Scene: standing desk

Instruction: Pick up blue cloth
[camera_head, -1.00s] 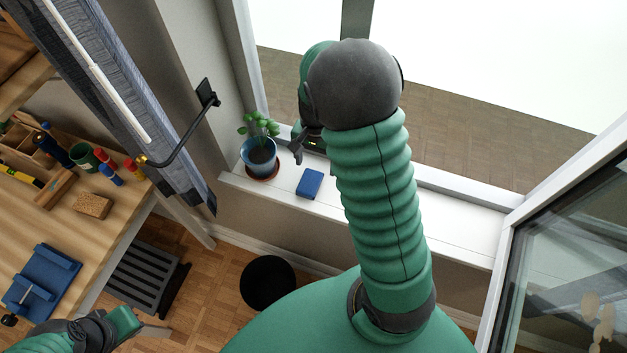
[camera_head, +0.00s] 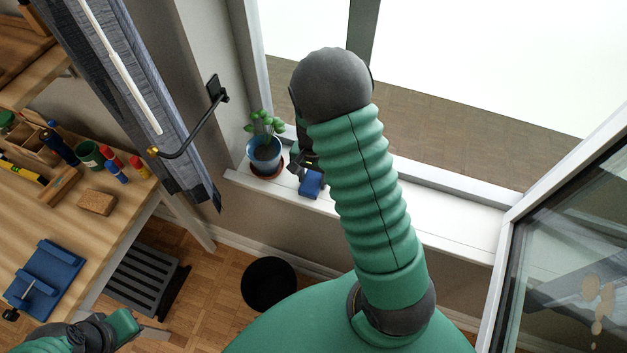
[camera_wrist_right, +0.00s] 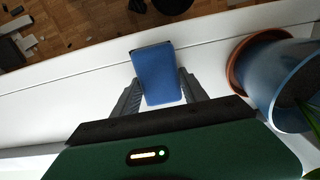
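The blue cloth (camera_head: 311,184) is a small blue block-like piece lying on the white windowsill, beside the potted plant. My right gripper (camera_head: 306,165) is at the cloth, partly hidden behind my own arm in the head view. In the right wrist view the cloth (camera_wrist_right: 156,72) lies between the two spread fingers of the right gripper (camera_wrist_right: 160,84), one on each side. The fingers look open, close to the cloth's sides; contact is not clear. My left gripper (camera_head: 140,331) is at the lower left, away from the cloth, and its opening is not clear.
A plant in a blue pot (camera_head: 264,153) stands on the windowsill (camera_head: 440,225) close beside the right gripper. An open window sash (camera_head: 560,240) is at the right. The workbench (camera_head: 60,225) with tools is at the left. A black bin (camera_head: 269,284) stands on the floor.

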